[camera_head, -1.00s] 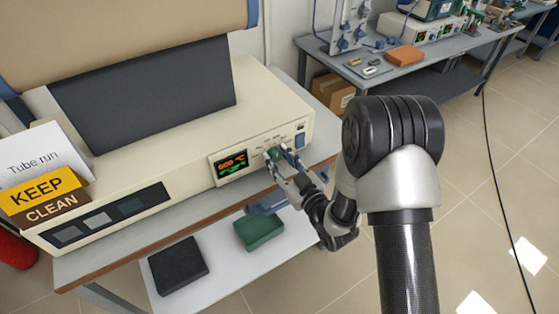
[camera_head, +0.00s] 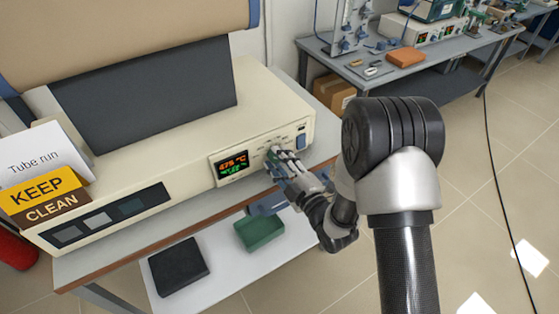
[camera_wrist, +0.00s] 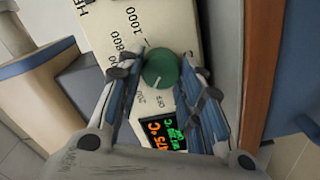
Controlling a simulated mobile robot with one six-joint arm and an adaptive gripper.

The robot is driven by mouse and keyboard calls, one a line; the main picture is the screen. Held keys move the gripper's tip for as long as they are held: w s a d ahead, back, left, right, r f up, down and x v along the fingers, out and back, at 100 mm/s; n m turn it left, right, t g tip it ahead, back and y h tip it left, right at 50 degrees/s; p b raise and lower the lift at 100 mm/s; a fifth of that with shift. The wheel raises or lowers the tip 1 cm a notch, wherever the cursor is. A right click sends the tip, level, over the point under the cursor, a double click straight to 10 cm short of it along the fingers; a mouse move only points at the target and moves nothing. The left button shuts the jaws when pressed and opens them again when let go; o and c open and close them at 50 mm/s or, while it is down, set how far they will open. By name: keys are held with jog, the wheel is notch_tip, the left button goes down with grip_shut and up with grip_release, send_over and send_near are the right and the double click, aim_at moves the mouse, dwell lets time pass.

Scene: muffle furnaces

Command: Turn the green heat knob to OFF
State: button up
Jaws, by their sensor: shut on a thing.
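The green heat knob (camera_wrist: 161,69) sits on the cream furnace front panel, between my fingers in the wrist view. A short white mark on it points down in that picture, toward the side of the OFF label (camera_wrist: 160,100); I cannot tell its exact angle. My gripper (camera_wrist: 163,70) is shut on the knob, one finger on each side. In the head view my gripper (camera_head: 279,157) is at the panel and its fingers hide most of the knob. The display (camera_head: 232,165) shows orange digits, seemingly 475 °C, above green digits.
A blue rocker switch (camera_head: 301,141) is right of the knob. A sign stack (camera_head: 45,190) stands at the furnace's left end.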

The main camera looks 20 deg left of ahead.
jog(key=n, duration=0.4)
jog(key=shift+f+n, duration=0.1)
jog(key=shift+n, duration=0.3)
dwell(0.4)
jog(key=o, duration=1.1)
jog(key=shift+c, duration=0.2)
jog(key=v, duration=1.2)
jog(key=shift+w, duration=0.1)
